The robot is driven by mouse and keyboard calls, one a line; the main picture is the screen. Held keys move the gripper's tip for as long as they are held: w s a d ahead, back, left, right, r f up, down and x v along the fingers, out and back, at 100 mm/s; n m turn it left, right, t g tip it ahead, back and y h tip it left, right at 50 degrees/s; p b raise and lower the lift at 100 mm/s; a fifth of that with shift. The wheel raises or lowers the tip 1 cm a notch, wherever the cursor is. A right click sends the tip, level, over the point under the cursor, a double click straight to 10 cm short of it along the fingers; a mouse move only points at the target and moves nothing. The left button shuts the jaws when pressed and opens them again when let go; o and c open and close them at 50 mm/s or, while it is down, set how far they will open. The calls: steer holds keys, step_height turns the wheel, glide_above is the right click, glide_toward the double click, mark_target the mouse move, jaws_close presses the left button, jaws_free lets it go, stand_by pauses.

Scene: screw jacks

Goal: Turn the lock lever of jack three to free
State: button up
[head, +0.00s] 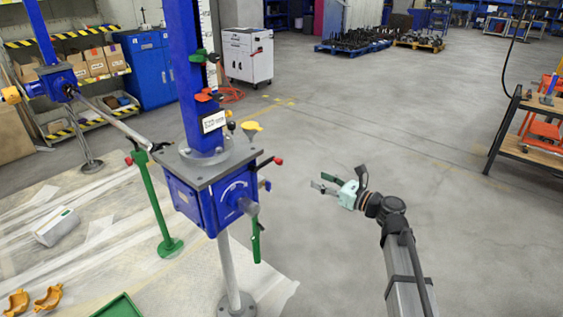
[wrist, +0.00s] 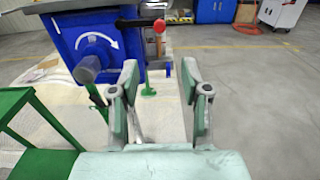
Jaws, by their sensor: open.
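A blue jack (head: 205,195) with a grey top plate stands left of centre. The number on its white label (head: 213,121) is too small to read. A dark lever with a red knob (head: 278,161) sticks out at its right side. This red knob (wrist: 159,26) also shows in the wrist view, above the gap between my fingertips. I cannot tell for certain whether it is the lock lever. My gripper (head: 319,182) is open and empty, right of the jack and apart from it, fingers pointing towards it. In the wrist view, my open fingers (wrist: 160,72) frame free space.
A grey shaft (wrist: 88,68) juts from the jack's front, beside a white curved arrow. A green handle (head: 256,240) hangs below the housing. A green frame (wrist: 35,130) is close at left in the wrist view. The floor right of my arm is clear; a workbench (head: 540,105) stands far right.

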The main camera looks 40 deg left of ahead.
mark_target(282, 162)
steer(key=a+p, duration=0.2)
steer(key=a, duration=1.5)
steer(key=shift+w, duration=0.2)
jaws_close()
